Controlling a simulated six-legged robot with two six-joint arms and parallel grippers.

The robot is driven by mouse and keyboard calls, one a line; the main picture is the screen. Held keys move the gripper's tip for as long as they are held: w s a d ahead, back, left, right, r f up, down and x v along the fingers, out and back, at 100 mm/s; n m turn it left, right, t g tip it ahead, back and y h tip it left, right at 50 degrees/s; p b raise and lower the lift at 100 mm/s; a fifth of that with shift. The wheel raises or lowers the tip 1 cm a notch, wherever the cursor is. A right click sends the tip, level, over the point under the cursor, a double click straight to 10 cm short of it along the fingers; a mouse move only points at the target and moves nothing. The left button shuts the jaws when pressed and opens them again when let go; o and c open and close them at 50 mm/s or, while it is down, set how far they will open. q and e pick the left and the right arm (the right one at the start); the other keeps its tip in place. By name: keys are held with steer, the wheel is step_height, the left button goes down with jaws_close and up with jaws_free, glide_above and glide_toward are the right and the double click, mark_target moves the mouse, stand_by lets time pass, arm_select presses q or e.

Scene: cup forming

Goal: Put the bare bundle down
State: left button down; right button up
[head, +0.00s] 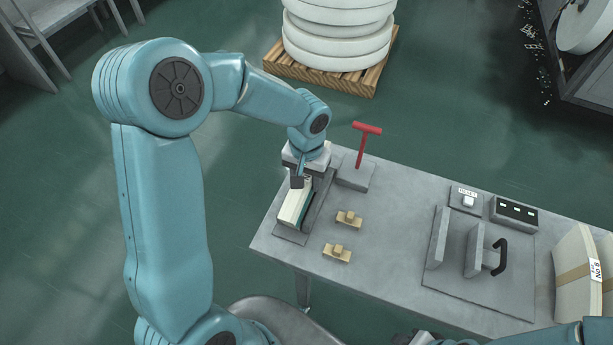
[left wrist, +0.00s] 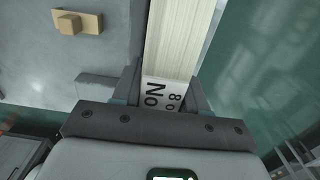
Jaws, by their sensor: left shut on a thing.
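My left gripper (head: 298,180) is shut on the bare bundle (head: 293,207), a cream-white stack of paper at the left end of the grey table. The bundle is at a dark grey tray (head: 290,235); I cannot tell whether it rests on it. In the left wrist view the bundle (left wrist: 180,40) runs away between the two fingers. Its near end carries a "No 8" label (left wrist: 163,95). A dark, partly cut-off shape at the bottom edge of the head view seems to be my right gripper (head: 418,338); its jaws do not show.
A red T-shaped handle (head: 362,145) stands on a block just right of the bundle. Two small wooden blocks (head: 348,219) (head: 337,252) lie nearby. A plate with grey uprights (head: 475,250), a black-handled clamp and a banded stack (head: 575,275) are further right.

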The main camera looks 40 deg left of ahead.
arm_select(q)
steer(key=shift+f, duration=0.15)
steer(key=c, duration=0.6)
jaws_free()
step_height(320, 180, up, 12)
steer(key=shift+r, duration=0.2)
